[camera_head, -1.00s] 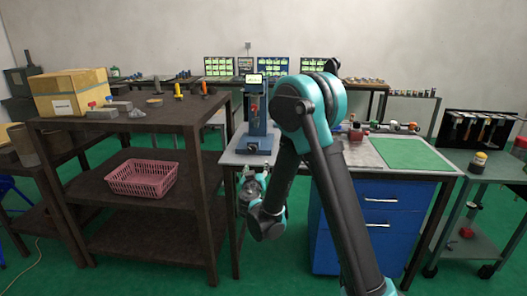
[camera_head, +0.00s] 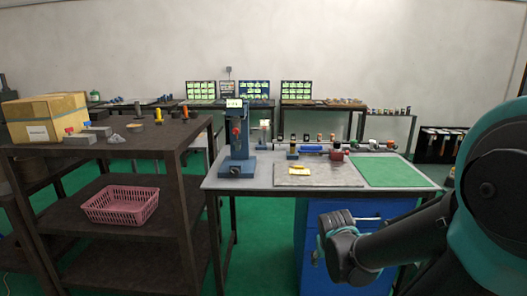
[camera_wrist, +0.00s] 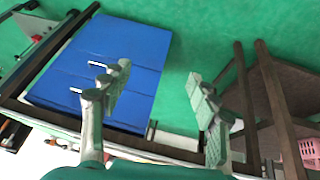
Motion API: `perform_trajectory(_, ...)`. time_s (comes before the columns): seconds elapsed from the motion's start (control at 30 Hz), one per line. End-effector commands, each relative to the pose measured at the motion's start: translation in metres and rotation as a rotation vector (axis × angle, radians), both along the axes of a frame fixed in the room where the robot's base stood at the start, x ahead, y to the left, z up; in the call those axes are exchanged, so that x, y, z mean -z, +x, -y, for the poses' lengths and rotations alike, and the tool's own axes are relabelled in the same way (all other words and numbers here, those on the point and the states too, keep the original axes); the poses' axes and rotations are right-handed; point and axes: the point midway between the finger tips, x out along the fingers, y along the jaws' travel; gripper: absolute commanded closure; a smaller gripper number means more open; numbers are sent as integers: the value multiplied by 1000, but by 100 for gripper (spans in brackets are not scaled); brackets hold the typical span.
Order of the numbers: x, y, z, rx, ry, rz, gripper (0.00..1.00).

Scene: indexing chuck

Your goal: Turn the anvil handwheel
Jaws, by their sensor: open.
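A blue upright bench device (camera_head: 238,145) stands at the left end of the workbench in the head view. It has a small display on top, a red part on its column and a dark round knob (camera_head: 235,170) low on its base. I cannot clearly tell which part is the anvil handwheel. My gripper (camera_wrist: 158,74) is open and empty in the wrist view, with its fingers apart above the green floor and beside the blue cabinet. In the head view my wrist is low at the right, in front of the cabinet, well away from the device. The wrist view does not show the device.
The workbench (camera_head: 260,186) carries a grey plate, a green mat (camera_head: 395,172) and several small items. A blue drawer cabinet (camera_wrist: 115,60) is under it. A dark shelf rack (camera_head: 95,197) with a pink basket (camera_head: 121,204) stands close at the left.

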Motion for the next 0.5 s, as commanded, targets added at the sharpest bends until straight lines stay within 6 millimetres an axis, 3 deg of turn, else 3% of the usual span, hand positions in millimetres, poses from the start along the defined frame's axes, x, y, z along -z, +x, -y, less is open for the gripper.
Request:
perform_trajectory(0.03,5,-17,-1,-6,31,-27,39)
perform_trajectory(0.1,10,-33,-6,-26,69,-55,39)
perform_trajectory(0.27,16,-53,-14,-54,120,-85,38)
perform_trajectory(0.37,14,-48,-14,-50,112,-83,38)
perform_trajectory(0.5,4,-13,-7,-7,42,-40,38)
